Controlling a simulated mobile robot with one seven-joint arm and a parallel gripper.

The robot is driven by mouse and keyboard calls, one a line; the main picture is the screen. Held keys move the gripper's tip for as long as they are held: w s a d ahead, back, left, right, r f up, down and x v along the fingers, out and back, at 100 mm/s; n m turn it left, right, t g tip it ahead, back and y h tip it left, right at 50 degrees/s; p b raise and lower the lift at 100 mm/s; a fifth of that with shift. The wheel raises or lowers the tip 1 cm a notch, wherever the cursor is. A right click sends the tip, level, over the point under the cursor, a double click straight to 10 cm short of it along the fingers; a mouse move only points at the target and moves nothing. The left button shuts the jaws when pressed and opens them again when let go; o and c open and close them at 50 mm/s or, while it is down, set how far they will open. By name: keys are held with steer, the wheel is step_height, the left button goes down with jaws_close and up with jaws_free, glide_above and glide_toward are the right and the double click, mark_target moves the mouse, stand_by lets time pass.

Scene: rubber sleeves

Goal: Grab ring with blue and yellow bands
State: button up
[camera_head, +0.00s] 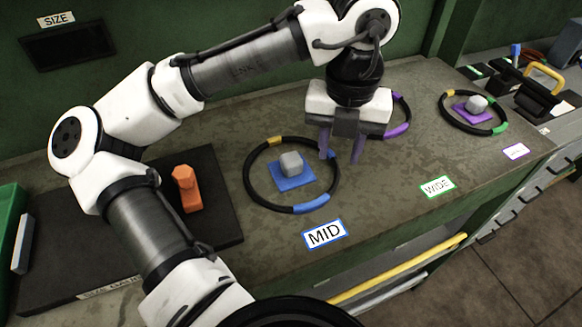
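The black ring with blue and yellow bands (311,204) lies flat on the workbench behind the MID label. Its yellow band is on the far side, and blue bands are on the near side and at the upper right. It lies around a blue square base (290,180) with a grey peg (291,163). My gripper (341,152) points down at the ring's right rim, with its two purplish fingers apart. The left finger overlaps the upper-right blue band in view; I cannot tell whether they touch. Nothing is seen held.
A ring with purple bands (398,131) lies partly hidden behind my gripper. A ring with yellow and green bands (500,129) surrounds a purple base at right. Bench (390,215) is clear near the WIDE label.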

mark_target(338, 177)
steer(key=shift+d+f+p, duration=0.2)
steer(key=shift+f+p, duration=0.25)
steer(key=shift+f, duration=2.55)
jaws_close()
